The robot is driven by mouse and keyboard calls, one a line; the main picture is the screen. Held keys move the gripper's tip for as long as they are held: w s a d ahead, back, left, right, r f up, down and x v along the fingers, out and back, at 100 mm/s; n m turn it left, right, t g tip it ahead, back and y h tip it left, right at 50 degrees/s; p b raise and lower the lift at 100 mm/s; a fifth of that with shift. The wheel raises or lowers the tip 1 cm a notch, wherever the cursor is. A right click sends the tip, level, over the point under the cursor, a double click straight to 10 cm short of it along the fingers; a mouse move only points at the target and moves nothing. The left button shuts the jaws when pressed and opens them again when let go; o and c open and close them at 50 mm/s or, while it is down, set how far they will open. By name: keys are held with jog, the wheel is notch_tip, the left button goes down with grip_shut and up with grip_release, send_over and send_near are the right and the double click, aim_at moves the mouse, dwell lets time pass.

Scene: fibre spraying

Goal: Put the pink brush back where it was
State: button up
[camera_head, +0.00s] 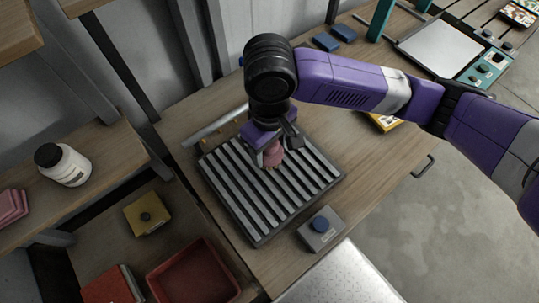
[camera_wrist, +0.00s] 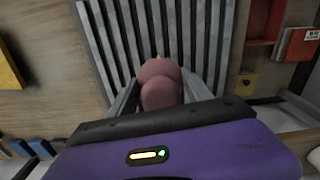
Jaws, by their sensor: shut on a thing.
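The pink brush (camera_head: 272,155) is in my gripper (camera_head: 270,152), above or on the slatted grey rack (camera_head: 222,189) on the wooden bench. In the wrist view the brush (camera_wrist: 161,85) shows as a rounded pink body between the two fingers of my gripper (camera_wrist: 160,92), which are shut on it. The slats of the rack (camera_wrist: 204,45) run behind it. The brush's lower end is mostly hidden, so I cannot tell whether it touches the slats.
A metal tube (camera_head: 215,126) lies behind the rack. A yellow item (camera_head: 384,122) is to the right. A shelf at left holds a white bottle (camera_head: 62,165); a red tray (camera_head: 195,275) is below.

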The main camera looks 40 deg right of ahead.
aim_at(269, 158)
jog(key=shift+f, duration=2.15)
jog(key=shift+f, duration=0.1)
jog(key=o, duration=1.3)
notch_tip(269, 158, up, 12)
jog(key=shift+r, duration=0.15)
